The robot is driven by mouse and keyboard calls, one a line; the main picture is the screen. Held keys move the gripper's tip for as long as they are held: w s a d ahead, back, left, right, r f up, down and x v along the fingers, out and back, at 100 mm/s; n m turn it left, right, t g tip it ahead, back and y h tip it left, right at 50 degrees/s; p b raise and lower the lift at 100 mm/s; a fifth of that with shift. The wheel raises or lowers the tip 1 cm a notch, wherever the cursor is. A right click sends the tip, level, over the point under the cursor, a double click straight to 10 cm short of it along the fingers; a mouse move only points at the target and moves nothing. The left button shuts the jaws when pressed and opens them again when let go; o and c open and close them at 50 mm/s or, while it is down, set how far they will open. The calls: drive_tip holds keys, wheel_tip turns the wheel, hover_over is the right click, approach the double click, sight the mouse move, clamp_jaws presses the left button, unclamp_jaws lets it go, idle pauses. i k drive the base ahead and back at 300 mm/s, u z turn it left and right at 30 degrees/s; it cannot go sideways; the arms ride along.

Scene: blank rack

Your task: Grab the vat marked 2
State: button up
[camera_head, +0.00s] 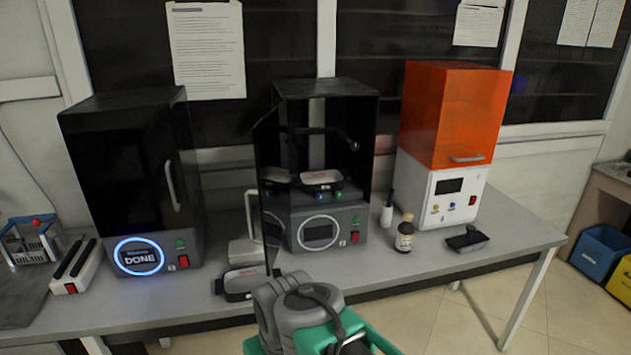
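A shallow vat (238,284) with a black frame and a pale inside lies at the table's front edge, partly behind my gripper. A similar vat (322,180) with a pale, red-marked label sits inside the middle machine (327,232), whose dark door (268,190) stands open. A vat shape on the door looks like its reflection. I cannot read a number on either vat. My gripper (292,298), grey and green, is at bottom centre, in front of the middle machine and just right of the front vat. Its fingertips are not clear, so I cannot tell its opening.
A closed black machine (140,190) showing DONE stands left, an orange-hooded printer (450,120) right. A brown bottle (404,235), a white bottle (387,212) and a black tray-like item (467,239) stand right of the middle machine. The table's (535,235) right end is clear.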

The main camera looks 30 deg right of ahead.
sight(325, 179)
drive_tip(key=u, duration=3.5)
drive_tip(key=k, duration=2.6)
drive_tip(key=z, duration=1.25)
drive_tip(key=i, duration=0.5)
drive_tip(key=u, duration=0.05)
